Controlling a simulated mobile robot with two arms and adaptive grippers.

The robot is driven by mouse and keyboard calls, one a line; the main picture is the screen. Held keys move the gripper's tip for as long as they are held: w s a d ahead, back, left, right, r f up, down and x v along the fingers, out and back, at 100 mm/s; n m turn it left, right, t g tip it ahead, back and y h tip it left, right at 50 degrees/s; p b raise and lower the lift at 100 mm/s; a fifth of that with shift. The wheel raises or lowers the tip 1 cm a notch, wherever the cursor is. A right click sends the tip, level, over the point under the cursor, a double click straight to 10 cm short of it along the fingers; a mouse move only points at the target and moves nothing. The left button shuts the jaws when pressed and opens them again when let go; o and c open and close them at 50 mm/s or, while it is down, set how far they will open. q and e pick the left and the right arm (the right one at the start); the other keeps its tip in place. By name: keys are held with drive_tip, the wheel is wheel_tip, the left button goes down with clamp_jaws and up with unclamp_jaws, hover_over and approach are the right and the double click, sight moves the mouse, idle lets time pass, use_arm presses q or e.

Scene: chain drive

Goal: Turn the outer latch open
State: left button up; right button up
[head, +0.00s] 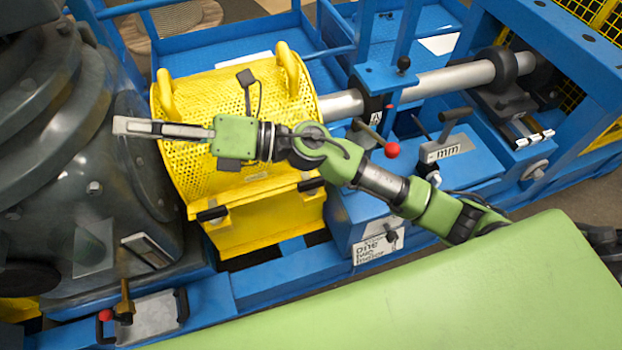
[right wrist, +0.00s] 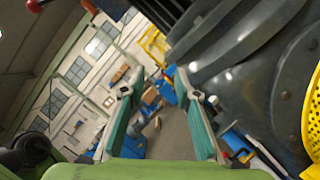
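A yellow perforated guard (head: 205,105) covers the drive and has two raised yellow handles on top. Two small black latches sit along its lower front edge, a left latch (head: 212,214) near the grey machine and a right latch (head: 311,184). I cannot tell which one is the outer latch, or whether either is open. My right gripper (head: 120,126) is above the guard's left end and points left, clear of both latches. In the right wrist view its two fingers (right wrist: 161,90) are apart with nothing between them. My left gripper is not in view.
A large grey machine housing (head: 85,120) stands left, near my right fingertips. A grey shaft (head: 450,82) runs right from the guard. A red-knobbed lever (head: 391,149) stands at the middle right. A metal plate (head: 148,317) with a red-knobbed part lies at the lower left.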

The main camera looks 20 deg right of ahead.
wheel_tip(320, 180, down, 4)
drive_tip(key=s+a+f+n+g+h, duration=0.1)
drive_tip(key=s+n+g+h, duration=0.15)
drive_tip(key=n+g, duration=0.3)
drive_tip(key=n+h, duration=0.8)
drive_tip(key=h, duration=1)
hover_over(311, 180)
wheel_tip(311, 180, down, 15)
drive_tip(key=shift+y, duration=0.25)
wheel_tip(311, 180, down, 14)
drive_tip(key=p, duration=0.4)
drive_tip(key=shift+s, duration=0.1)
clamp_jaws()
